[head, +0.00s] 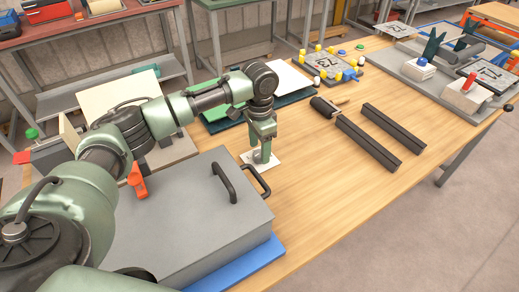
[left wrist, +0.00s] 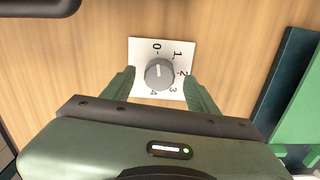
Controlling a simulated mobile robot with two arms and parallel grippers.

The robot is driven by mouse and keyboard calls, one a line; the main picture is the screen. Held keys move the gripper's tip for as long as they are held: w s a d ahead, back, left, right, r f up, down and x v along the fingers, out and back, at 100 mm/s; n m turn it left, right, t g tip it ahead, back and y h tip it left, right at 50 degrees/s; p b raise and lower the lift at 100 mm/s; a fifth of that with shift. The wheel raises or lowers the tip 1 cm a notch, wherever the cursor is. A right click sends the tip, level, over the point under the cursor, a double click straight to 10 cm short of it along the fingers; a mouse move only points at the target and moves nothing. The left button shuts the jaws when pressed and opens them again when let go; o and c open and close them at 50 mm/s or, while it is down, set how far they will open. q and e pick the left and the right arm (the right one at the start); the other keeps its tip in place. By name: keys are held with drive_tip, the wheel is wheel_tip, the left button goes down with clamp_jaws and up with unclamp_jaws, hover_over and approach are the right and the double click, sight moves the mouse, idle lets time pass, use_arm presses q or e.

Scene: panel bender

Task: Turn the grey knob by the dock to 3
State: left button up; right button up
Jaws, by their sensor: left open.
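The grey knob (left wrist: 159,74) sits on a white plate (left wrist: 139,88) marked with the numbers 0 to 4, on the wooden table. Its short white mark seems to point towards 0. My left gripper (left wrist: 162,84) is open, with one finger on each side of the knob and gaps visible. In the head view the left gripper (head: 262,153) points down over the white plate (head: 264,168) and partly hides the knob. My right gripper is in neither view.
A grey box (head: 190,225) with black handles lies just in front of the plate. Dark green and white boards (head: 287,82) lie behind it. Two black bars (head: 381,137) lie to the right, with bare table between. A numbered grey plate (head: 335,68) with yellow pegs is farther back.

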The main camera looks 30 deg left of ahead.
use_arm(q)
drive_tip(key=shift+f, duration=0.7)
